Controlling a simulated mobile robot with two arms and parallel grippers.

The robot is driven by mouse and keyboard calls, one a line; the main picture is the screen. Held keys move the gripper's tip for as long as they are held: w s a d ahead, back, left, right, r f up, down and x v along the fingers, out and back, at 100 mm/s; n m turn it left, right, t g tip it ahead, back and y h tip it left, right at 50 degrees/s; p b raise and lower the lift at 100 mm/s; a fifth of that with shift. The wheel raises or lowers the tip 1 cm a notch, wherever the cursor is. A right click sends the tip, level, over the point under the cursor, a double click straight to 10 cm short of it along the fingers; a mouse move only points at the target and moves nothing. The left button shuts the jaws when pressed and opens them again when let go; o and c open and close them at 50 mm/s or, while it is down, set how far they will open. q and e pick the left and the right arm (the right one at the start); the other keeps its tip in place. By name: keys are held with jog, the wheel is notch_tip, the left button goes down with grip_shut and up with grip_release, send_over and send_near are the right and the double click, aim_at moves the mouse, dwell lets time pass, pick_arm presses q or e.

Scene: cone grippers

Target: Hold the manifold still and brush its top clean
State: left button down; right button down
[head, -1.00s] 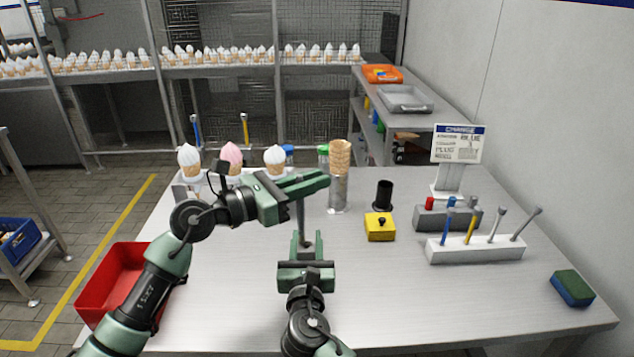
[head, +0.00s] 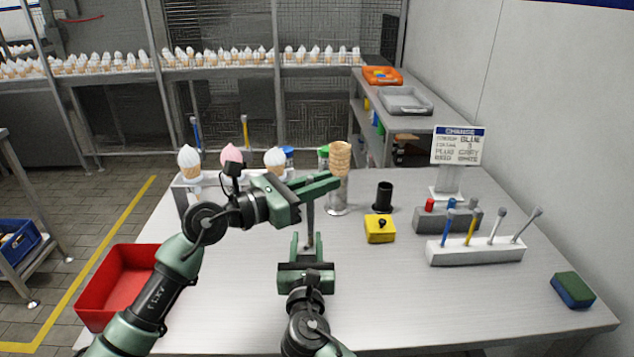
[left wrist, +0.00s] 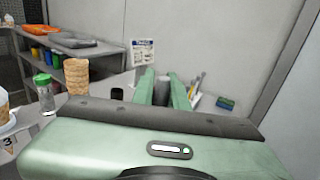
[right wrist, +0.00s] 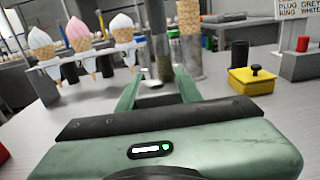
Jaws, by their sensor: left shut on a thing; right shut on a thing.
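A grey block with red, blue and grey plugs (head: 430,219), which looks like the manifold, stands on the right of the table behind the white rack. My left gripper (head: 328,184) is shut on the upper part of an upright grey rod (head: 310,218), left of the block and apart from it. My right gripper (head: 308,244) is shut around the rod's lower end. The rod also shows between the fingers in the right wrist view (right wrist: 161,62). The left wrist view shows a dark grey piece (left wrist: 162,92) between the left fingers. No brush bristles are clearly visible.
A white rack (head: 475,252) holds several thin tools. A yellow box (head: 380,229), black cup (head: 384,194), cones in a metal holder (head: 338,195) and a sign (head: 458,146) stand nearby. A sponge (head: 572,290) lies far right, a red bin (head: 118,285) left. The front right table is clear.

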pick_arm(q)
jog(key=shift+f, duration=0.2)
dwell(0.3)
jog(key=shift+a+r, duration=0.15)
jog(key=shift+a, duration=0.85)
jog(key=shift+d+r, duration=0.15)
jog(key=shift+d, duration=0.95)
jog(key=shift+a, duration=0.1)
jog(key=shift+a, duration=1.05)
jog(key=shift+d, duration=0.15)
jog(key=shift+d, duration=1)
